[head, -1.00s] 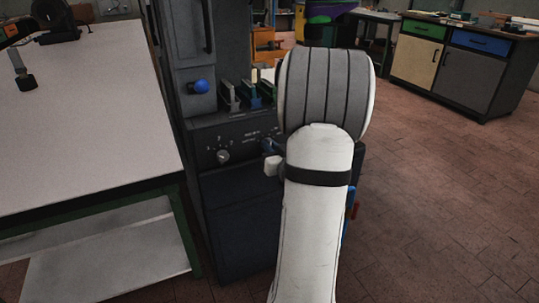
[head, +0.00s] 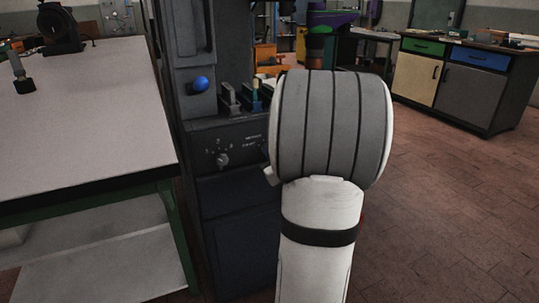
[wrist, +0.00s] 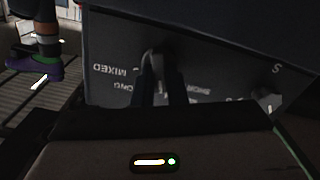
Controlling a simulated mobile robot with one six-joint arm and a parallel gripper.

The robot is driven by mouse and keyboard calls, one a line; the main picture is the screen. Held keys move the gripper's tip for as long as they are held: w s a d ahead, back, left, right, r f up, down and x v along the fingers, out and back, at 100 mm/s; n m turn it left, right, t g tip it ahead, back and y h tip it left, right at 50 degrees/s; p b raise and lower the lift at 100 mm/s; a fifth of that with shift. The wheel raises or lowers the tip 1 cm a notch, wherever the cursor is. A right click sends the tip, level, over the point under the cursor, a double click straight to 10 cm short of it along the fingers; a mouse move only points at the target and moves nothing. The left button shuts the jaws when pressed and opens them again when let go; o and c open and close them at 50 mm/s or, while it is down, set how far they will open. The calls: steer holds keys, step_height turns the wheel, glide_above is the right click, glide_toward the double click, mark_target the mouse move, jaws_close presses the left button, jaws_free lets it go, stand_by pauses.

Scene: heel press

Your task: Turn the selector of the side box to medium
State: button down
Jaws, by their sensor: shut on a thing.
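The dark side box (wrist: 215,50) fills much of the wrist view, with small upside-down lettering on its face. A small grey selector knob (wrist: 157,62) stands out from that face. My gripper (wrist: 160,85) is shut on the selector, with a dark finger on each side of it. The selector's pointer direction is not clear, and the fingers cover some lettering. In the head view, the panel (head: 233,140) shows partly, with labels at its right end. My arm hides the gripper and the selector there.
A second round knob (head: 222,159) with a numbered scale sits left on the same panel; it also shows in the wrist view (wrist: 268,101). A blue ball handle (head: 201,83) is above. A grey-topped table (head: 80,110) stands close at left. Open floor (head: 450,200) lies at right.

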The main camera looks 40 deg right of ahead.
steer(key=shift+r, duration=0.1)
steer(key=c, duration=1.5)
jaws_free()
steer(key=shift+o, duration=0.2)
steer(key=p+v, duration=0.1)
steer(key=v, duration=0.6)
steer(key=shift+s+p, duration=0.3)
steer(key=shift+s, duration=0.05)
steer(key=shift+a, duration=0.1)
